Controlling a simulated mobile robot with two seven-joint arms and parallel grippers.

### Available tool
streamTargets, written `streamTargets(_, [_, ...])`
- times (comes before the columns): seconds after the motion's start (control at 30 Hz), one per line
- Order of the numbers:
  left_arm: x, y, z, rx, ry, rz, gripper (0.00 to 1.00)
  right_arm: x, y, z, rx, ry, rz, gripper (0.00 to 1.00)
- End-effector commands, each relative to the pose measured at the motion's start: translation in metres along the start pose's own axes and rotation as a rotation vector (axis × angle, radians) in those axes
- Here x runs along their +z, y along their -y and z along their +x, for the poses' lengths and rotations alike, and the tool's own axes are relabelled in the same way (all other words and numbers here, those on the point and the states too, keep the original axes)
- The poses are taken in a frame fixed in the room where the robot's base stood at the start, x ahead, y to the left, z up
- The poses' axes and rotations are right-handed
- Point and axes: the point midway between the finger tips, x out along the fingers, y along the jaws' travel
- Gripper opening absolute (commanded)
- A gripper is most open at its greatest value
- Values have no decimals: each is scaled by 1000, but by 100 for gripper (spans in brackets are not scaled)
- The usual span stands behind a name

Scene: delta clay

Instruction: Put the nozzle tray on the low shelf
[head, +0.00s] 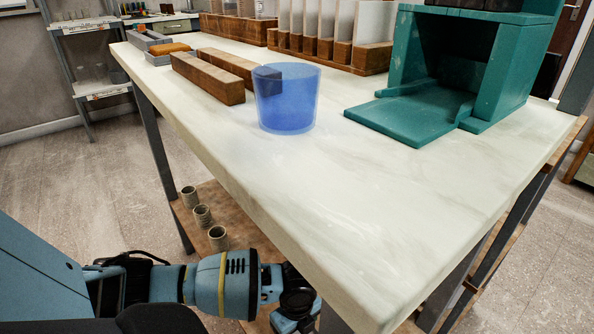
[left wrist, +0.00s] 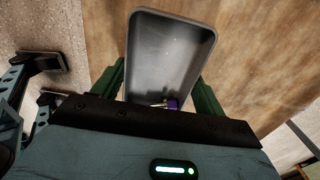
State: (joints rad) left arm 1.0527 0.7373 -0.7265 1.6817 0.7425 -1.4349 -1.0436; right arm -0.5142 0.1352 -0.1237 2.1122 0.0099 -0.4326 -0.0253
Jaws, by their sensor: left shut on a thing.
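The nozzle tray (left wrist: 172,60), a grey rounded rectangular tray, is between the green fingers of my left gripper (left wrist: 160,92) in the left wrist view. A small purple and metallic piece (left wrist: 172,103) lies at its near end. The gripper is shut on the tray. The brown low shelf (left wrist: 245,50) shows behind and around the tray; I cannot tell whether they touch. In the head view my left arm reaches low beside the table, with the gripper (head: 290,312) partly hidden by the tabletop edge. The low shelf (head: 190,228) shows under the table. My right gripper is not in view.
Three small cylindrical cups (head: 203,215) stand on the low shelf near its left edge. A table leg (head: 160,160) rises beside them. The pale tabletop (head: 330,200) overhangs the shelf and carries a blue translucent bucket (head: 286,105), wooden blocks (head: 208,78) and a teal housing (head: 490,75).

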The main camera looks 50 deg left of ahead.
Motion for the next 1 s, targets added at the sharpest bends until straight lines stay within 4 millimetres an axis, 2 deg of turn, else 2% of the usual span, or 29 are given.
streamTargets(0.07, [0, 0, 3, 1, 0, 0, 46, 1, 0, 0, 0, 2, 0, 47])
streamTargets(0.1, [0, 0, 3, 1, 0, 0, 76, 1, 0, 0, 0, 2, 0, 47])
streamTargets(0.23, [0, 0, 3, 1, 0, 0, 93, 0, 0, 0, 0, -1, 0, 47])
streamTargets(0.53, [0, 0, 2, 1, 0, 0, 94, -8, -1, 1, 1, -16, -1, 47])
streamTargets(0.63, [0, 0, -5, 0, 0, 1, 94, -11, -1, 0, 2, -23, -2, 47])
streamTargets(0.77, [0, 1, -25, -4, 1, 0, 94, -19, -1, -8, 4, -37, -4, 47])
streamTargets(1.0, [0, 1, -75, -4, 1, 0, 94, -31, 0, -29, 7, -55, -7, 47])
